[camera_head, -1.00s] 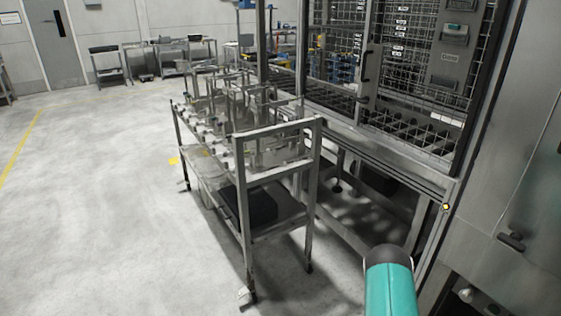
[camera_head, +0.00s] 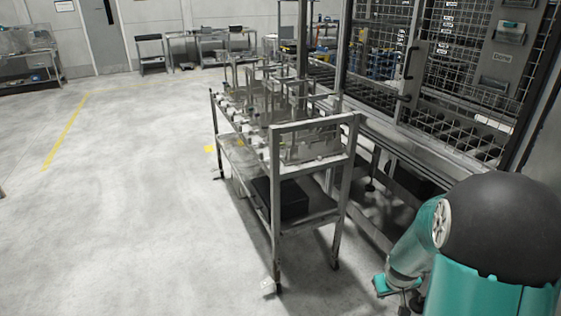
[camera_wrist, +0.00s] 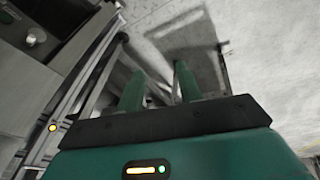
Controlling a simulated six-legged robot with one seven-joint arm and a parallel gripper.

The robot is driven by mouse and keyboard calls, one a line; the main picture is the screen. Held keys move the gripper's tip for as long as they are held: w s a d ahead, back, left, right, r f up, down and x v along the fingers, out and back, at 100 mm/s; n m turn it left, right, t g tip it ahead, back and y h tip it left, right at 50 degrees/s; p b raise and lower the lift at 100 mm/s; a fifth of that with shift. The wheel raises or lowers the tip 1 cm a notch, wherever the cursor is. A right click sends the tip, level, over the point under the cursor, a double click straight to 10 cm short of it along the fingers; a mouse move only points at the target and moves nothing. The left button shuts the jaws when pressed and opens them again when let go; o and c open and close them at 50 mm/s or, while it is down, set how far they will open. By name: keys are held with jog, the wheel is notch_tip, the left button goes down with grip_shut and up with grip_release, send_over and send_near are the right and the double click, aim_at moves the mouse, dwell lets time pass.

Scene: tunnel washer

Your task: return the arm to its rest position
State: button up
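My arm shows at the bottom right of the head view, a teal link with a large dark rounded joint. In the wrist view my gripper (camera_wrist: 160,72) shows two green fingers standing apart with a gap between them. Nothing is held between them. Below the fingers is the gripper's dark and green body with a lit yellow and green indicator. The gripper points down past metal frame parts toward the pale floor. In the head view, only a small teal end part shows low at the right; its fingers are not clear there.
A metal trolley (camera_head: 352,150) with racks on its top stands left of my arm. Behind it is a wire-mesh machine cabinet (camera_head: 440,70) with a lower frame. Open pale floor (camera_head: 120,220) lies to the left. Benches (camera_head: 205,42) stand along the far wall.

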jog(key=s+a+r+t+y, duration=0.1)
jog(key=s+a+r, duration=0.3)
jog(key=r, duration=0.5)
jog(key=s+a+r, duration=0.2)
jog(key=a+r, duration=0.3)
jog(key=r, duration=0.4)
jog(key=s+a+r, duration=0.3)
jog(key=s+r, duration=0.1)
jog(key=s, duration=0.2)
jog(key=s+a+r+m+t+y, duration=0.1)
jog(key=s+a+r, duration=0.2)
jog(key=s+r, duration=0.1)
jog(key=shift+s+a+r, duration=0.25)
jog(key=shift+s+a, duration=0.15)
jog(key=shift+s, duration=0.5)
jog(key=shift+d, duration=0.1)
